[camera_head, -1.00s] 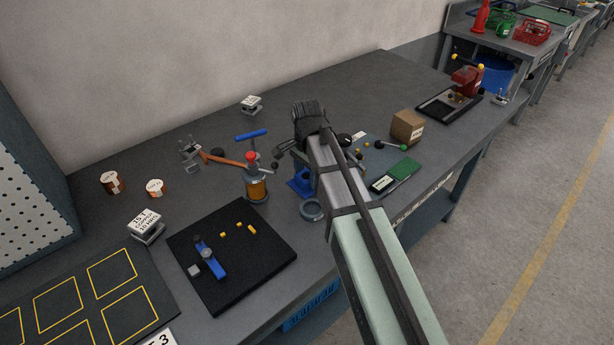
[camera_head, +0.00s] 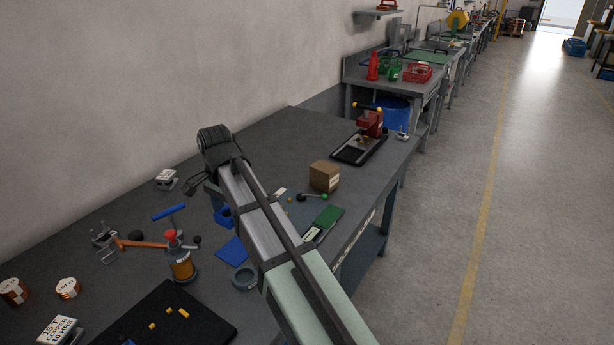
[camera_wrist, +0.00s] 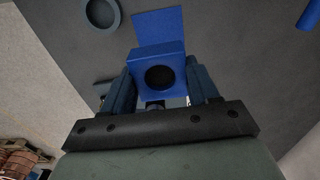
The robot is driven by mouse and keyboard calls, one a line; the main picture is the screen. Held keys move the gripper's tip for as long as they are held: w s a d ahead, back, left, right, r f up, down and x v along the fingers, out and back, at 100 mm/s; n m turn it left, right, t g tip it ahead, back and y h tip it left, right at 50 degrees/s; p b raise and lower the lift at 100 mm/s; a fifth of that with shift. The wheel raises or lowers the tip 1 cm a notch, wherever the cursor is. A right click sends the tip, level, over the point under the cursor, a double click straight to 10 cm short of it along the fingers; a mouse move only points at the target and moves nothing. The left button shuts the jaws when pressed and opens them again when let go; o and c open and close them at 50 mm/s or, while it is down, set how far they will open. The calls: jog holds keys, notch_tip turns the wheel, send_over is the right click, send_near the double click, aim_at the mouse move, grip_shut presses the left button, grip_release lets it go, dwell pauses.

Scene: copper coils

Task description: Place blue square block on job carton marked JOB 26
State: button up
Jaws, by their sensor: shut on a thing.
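The blue square block (camera_wrist: 172,55) has a dark round hole in its face. In the wrist view it sits between the two fingers of my gripper (camera_wrist: 160,80), which is shut on it. In the head view the block (camera_head: 222,215) shows partly beside my arm, above the bench and apart from the blue pad (camera_head: 232,251). My arm hides most of the gripper there. The brown carton (camera_head: 322,174) stands on the bench to the right of my gripper. It has a white label (camera_head: 333,183), too small to read.
A grey ring (camera_head: 244,278) lies by the pad. A lever with a green knob (camera_head: 323,196) and a green board (camera_head: 327,216) are near the carton. A red press (camera_head: 371,123) stands behind it. An orange-handled device (camera_head: 180,262) stands at left.

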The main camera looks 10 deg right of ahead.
notch_tip(320, 180, up, 12)
send_over(325, 166)
jog(key=shift+s+a+f, duration=0.1)
jog(key=shift+f, duration=7.5)
jog(key=shift+f, duration=0.15)
jog(key=o, duration=1.2)
jog(key=shift+o, duration=0.2)
